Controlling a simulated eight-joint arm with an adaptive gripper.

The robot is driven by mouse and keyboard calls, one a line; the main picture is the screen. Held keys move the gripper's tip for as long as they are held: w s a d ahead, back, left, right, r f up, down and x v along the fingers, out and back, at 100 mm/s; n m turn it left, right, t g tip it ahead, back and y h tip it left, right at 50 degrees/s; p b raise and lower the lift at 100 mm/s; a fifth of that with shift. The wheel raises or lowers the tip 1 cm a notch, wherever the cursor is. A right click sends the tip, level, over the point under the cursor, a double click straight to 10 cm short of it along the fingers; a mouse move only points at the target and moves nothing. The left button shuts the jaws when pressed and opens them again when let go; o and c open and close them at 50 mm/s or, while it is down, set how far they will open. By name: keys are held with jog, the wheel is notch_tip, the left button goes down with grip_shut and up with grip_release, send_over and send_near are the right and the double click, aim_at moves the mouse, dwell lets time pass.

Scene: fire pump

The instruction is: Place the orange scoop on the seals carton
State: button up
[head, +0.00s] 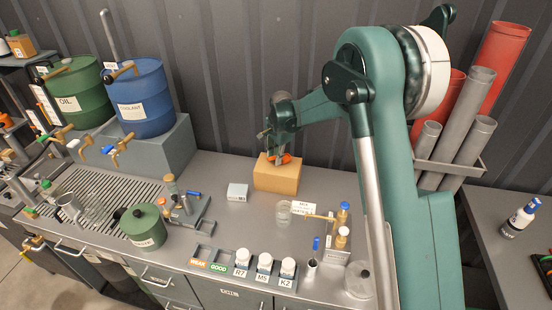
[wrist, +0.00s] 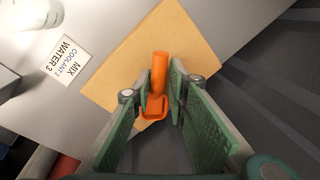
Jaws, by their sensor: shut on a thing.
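My gripper (head: 277,153) is shut on the orange scoop (head: 286,158). In the wrist view, the scoop (wrist: 159,64) sits between my two green finger pads (wrist: 161,92), with its handle pointing to the top of the picture and its small bowl toward my palm. Right below it is a tan carton (head: 277,178), whose plain top (wrist: 125,66) fills the middle of the wrist view. The scoop is over or on the carton's top; I cannot tell whether it touches. No writing is readable on the carton.
A clear glass (head: 283,212) and a white "MIX" card (wrist: 66,58) are in front. A stand with brass-coloured fittings (head: 340,240) is at right. The corrugated wall (head: 240,80) rises close behind.

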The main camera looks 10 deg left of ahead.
jog(key=shift+f, duration=0.2)
jog(key=o, duration=0.8)
jog(key=shift+o, duration=0.2)
jog(key=shift+r, duration=0.2)
notch_tip(320, 180, up, 12)
jog(key=s+d, duration=0.1)
jog(key=shift+s+f, duration=0.15)
jog(key=shift+s, duration=0.05)
jog(key=shift+d, duration=0.1)
dwell(0.5)
